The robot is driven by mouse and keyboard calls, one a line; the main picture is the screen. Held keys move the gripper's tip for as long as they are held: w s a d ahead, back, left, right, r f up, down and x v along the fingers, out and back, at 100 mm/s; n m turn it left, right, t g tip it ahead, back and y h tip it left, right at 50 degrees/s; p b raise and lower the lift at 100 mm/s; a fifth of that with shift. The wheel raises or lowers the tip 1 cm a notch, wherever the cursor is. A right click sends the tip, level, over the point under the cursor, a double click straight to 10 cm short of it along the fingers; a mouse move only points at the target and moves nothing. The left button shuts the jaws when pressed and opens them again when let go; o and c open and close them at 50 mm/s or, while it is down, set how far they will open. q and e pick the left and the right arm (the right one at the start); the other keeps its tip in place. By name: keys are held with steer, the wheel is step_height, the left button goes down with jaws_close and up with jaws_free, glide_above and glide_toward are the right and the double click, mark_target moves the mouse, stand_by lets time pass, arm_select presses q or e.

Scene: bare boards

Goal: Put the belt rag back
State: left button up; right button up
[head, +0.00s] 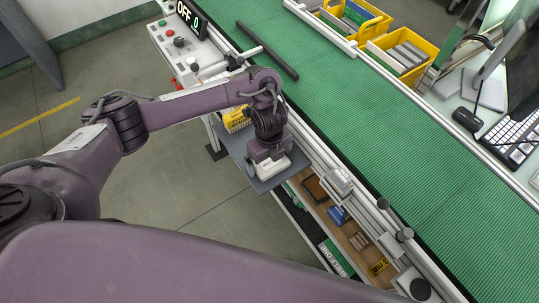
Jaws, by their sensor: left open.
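My left arm reaches in from the left, and my left gripper (267,178) points down over a small grey side shelf (266,185) beside the conveyor. The gripper is open; its fingertips are largely hidden under its own wrist. I cannot make out a belt rag for certain; part of the shelf under the gripper is hidden. A yellow item with dark print (236,119) sits at the shelf's back end, behind the wrist. The green conveyor belt (400,145) runs diagonally past the shelf. My right gripper is out of view.
A dark bar (267,50) lies across the belt. A control box (185,45) with an OFF display stands at the back left. Yellow bins (405,55) stand beyond the belt. A lower tray (345,225) holds several small items. Knobs line the near rail.

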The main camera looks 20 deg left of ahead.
mark_target(269, 160)
arm_select(q)
step_height(269, 160, up, 12)
steer(key=p, duration=0.3)
steer(key=shift+r+p, duration=0.15)
steer(key=shift+p, duration=0.2)
